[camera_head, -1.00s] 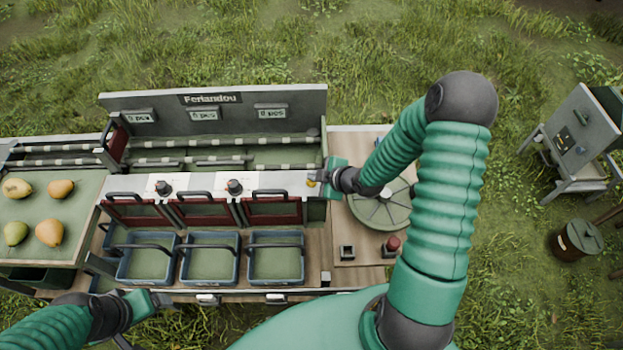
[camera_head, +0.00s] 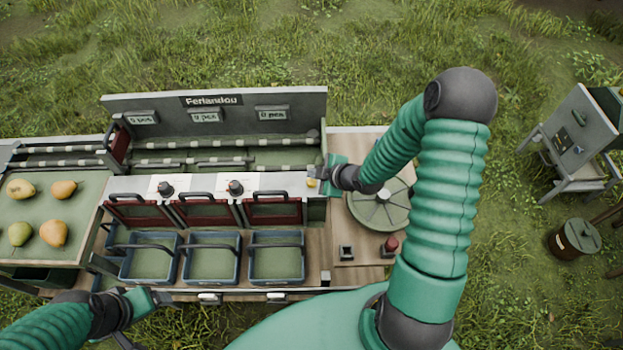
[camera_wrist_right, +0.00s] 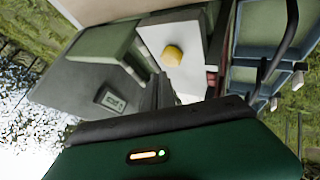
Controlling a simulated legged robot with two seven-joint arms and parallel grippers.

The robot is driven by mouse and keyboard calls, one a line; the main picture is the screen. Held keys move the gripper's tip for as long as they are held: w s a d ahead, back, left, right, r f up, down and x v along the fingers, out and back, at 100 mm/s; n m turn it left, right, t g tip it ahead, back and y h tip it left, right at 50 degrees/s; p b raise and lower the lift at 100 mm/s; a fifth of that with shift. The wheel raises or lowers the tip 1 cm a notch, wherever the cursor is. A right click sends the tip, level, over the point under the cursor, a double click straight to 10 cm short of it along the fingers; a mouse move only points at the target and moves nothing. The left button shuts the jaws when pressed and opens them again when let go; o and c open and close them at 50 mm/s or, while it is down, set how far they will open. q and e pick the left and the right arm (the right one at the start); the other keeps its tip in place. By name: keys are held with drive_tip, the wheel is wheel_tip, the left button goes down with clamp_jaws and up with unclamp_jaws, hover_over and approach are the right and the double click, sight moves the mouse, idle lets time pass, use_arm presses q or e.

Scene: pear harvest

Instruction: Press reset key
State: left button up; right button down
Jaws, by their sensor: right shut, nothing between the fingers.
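A small yellow key (camera_head: 311,183) sits on the white panel at the right end of the sorting station. It also shows in the right wrist view (camera_wrist_right: 173,56) as a rounded yellow button on a white plate. No label on it is readable. My right gripper (camera_head: 318,177) is shut and empty right beside the key. In the right wrist view its dark fingertips (camera_wrist_right: 165,92) point toward the plate just short of the key; I cannot tell whether they touch it. My left gripper (camera_head: 160,299) is low at the left, away from the key; its jaws are unclear.
Two black knobs (camera_head: 235,187) stand on the white panel to the left. Three blue crates (camera_head: 277,281) stand in front below red-framed flaps. Displays (camera_head: 272,113) line the back board. A round turntable (camera_head: 381,212) lies right of the key; several pears (camera_head: 54,234) lie on the left tray.

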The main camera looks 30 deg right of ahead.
sight(314, 183)
wheel_tip(314, 183, up, 5)
drive_tip(key=p, duration=0.4)
use_arm(q)
drive_tip(key=v, duration=0.2)
drive_tip(key=w+v, duration=0.1)
drive_tip(key=v, duration=0.1)
drive_tip(key=shift+s+r, duration=0.1)
use_arm(e)
drive_tip(key=shift+f, duration=0.1)
drive_tip(key=shift+s, duration=0.1)
